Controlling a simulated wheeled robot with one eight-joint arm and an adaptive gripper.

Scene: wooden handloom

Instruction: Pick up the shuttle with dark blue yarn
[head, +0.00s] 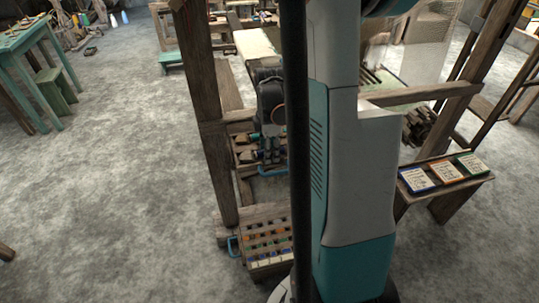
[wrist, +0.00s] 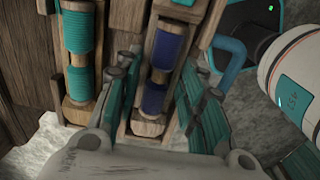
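The shuttle with dark blue yarn (wrist: 168,48) lies in the middle of the wrist view. It is a wooden body with dark blue windings, and its near end shows low between the fingers. My gripper (wrist: 163,62) is open, with one teal-padded finger on each side of this shuttle. I cannot tell whether either finger touches it. A shuttle with teal yarn (wrist: 78,58) lies to the left, outside the left finger. In the head view my gripper (head: 268,152) is down at a wooden tray (head: 243,168); the dark blue shuttle cannot be made out there.
A blue handle (wrist: 232,58) stands right of the fingers. A wooden box with several small coloured pieces (head: 266,238) sits low in front of the loom. A wooden post (head: 207,110) rises close left of my gripper. A bench with three cards (head: 445,173) is at right.

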